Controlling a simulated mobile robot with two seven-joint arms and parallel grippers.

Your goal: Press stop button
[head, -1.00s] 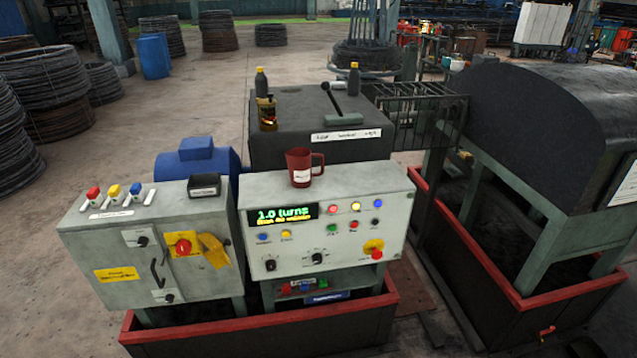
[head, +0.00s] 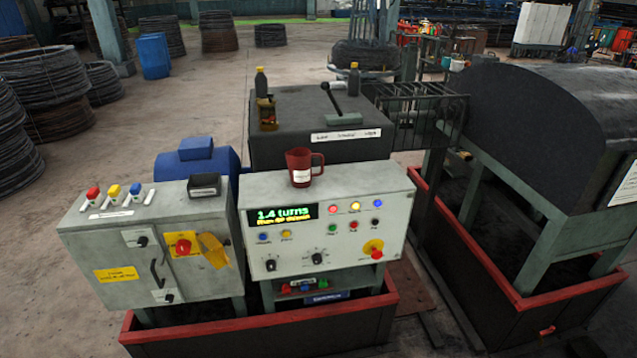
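The control panel (head: 335,261) is a light grey box in the middle of the head view. A red mushroom button (head: 376,254) on a yellow plate is at the lower right. Neither of my grippers shows.
A red mug (head: 300,168) stands on top of the panel. A grey cabinet (head: 130,250) with a red and yellow rotary switch (head: 184,246) stands at left. A red-rimmed trough (head: 262,323) runs below. A dark hooded machine (head: 545,130) stands at right.

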